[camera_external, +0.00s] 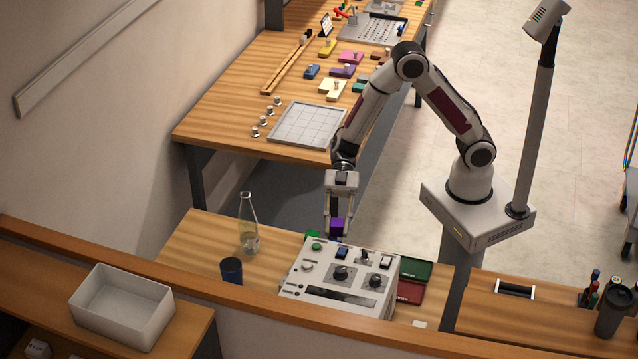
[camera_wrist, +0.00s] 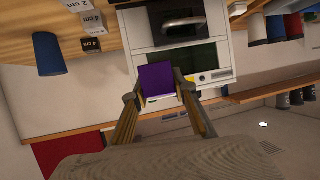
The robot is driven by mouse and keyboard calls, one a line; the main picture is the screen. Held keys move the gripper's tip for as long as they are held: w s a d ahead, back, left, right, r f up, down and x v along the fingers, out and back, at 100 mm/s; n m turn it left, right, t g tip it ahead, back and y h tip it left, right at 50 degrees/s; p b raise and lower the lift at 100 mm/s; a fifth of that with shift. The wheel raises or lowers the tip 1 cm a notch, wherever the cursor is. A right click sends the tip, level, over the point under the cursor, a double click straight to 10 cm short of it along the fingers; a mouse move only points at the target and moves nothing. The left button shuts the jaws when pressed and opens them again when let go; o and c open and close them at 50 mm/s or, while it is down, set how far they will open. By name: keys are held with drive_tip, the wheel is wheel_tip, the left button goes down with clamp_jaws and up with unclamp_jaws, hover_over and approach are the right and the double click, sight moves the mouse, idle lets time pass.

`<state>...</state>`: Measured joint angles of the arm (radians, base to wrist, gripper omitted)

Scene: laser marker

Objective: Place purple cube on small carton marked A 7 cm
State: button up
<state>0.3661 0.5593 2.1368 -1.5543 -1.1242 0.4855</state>
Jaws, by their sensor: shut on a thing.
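The purple cube (camera_external: 337,227) is between the fingertips of my gripper (camera_external: 337,220), which is shut on it just behind the white control box. In the wrist view the purple cube (camera_wrist: 157,79) sits between my two fingers (camera_wrist: 158,91). Small marked cartons show at the top left of the wrist view; one appears to read 4 cm (camera_wrist: 93,22). A small white carton (camera_external: 37,349) with blurred marking stands on the lower left shelf in the external view. I cannot make out which carton is marked A 7 cm.
The white control box (camera_external: 340,272) with knobs stands close below my gripper. A glass bottle (camera_external: 248,228) and a dark blue cup (camera_external: 231,270) stand left of it. A green block (camera_external: 312,235) is behind it, and an open green-and-red case (camera_external: 413,280) lies right. A white bin (camera_external: 121,306) is lower left.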

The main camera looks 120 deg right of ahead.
drive_tip(key=s+a+n+g+y, duration=0.1)
drive_tip(key=s+a+n+g, duration=0.1)
drive_tip(key=s+a, duration=0.2)
drive_tip(key=s, duration=0.3)
drive_tip(key=shift+a+r, duration=0.2)
drive_tip(key=shift+r, duration=0.15)
drive_tip(key=shift+s+f, duration=0.1)
drive_tip(key=shift+f, duration=0.05)
drive_tip(key=shift+f, duration=2.75)
drive_tip(key=shift+f, duration=2.1)
drive_tip(key=shift+f, duration=0.15)
drive_tip(key=o, duration=1.2)
